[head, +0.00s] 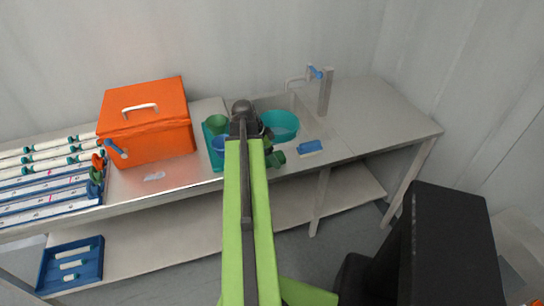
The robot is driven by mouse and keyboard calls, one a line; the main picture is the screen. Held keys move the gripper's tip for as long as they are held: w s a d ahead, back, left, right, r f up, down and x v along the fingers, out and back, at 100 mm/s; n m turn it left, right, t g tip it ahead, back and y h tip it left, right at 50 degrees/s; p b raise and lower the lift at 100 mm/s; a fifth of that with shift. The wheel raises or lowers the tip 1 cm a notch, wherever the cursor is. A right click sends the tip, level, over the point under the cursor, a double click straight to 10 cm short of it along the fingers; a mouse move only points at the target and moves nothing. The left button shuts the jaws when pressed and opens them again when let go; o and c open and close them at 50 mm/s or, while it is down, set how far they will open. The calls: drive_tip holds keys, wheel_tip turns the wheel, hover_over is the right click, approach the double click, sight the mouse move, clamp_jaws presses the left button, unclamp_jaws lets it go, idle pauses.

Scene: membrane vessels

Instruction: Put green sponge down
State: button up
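My green arm reaches up the middle of the head view to the counter, and my dark gripper (244,122) is at its far end, over the area between the teal container and the teal bowl. The arm hides much of what lies under it, and the fingertips are too small to make out. No green sponge can be told for sure. A small dark green thing (277,158) shows just right of my arm near the counter's front edge. I cannot tell whether it is the sponge, or whether my gripper holds anything.
A teal container (208,152) with green and blue cups stands left of my arm. A teal bowl (281,126) sits by the sink at right, near a blue-and-white item (309,147). An orange box (150,135) and long white tubes (45,180) are left. The counter's right end (380,115) is clear.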

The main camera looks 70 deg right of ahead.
drive_tip(key=p+v, duration=1.1)
drive_tip(key=v, duration=0.1)
drive_tip(key=shift+r, duration=0.25)
drive_tip(key=shift+d, duration=0.1)
drive_tip(key=w+a+f+n+t, duration=0.25)
drive_tip(key=w+a+n, duration=1.05)
drive_tip(key=w+a, duration=0.95)
drive_tip(key=w+a+n+y, duration=0.1)
drive_tip(key=a+n, duration=0.4)
drive_tip(key=a, duration=0.5)
drive_tip(key=w+a+n+y, duration=0.1)
drive_tip(key=w+a+n, duration=0.3)
drive_tip(key=a, duration=0.7)
drive_tip(key=w+a+n+t+y, duration=0.1)
drive_tip(key=w+a+n, duration=0.2)
drive_tip(key=a+n, duration=0.3)
drive_tip(key=a, duration=0.5)
drive_tip(key=shift+w+r, duration=0.15)
drive_tip(key=shift+r, duration=0.15)
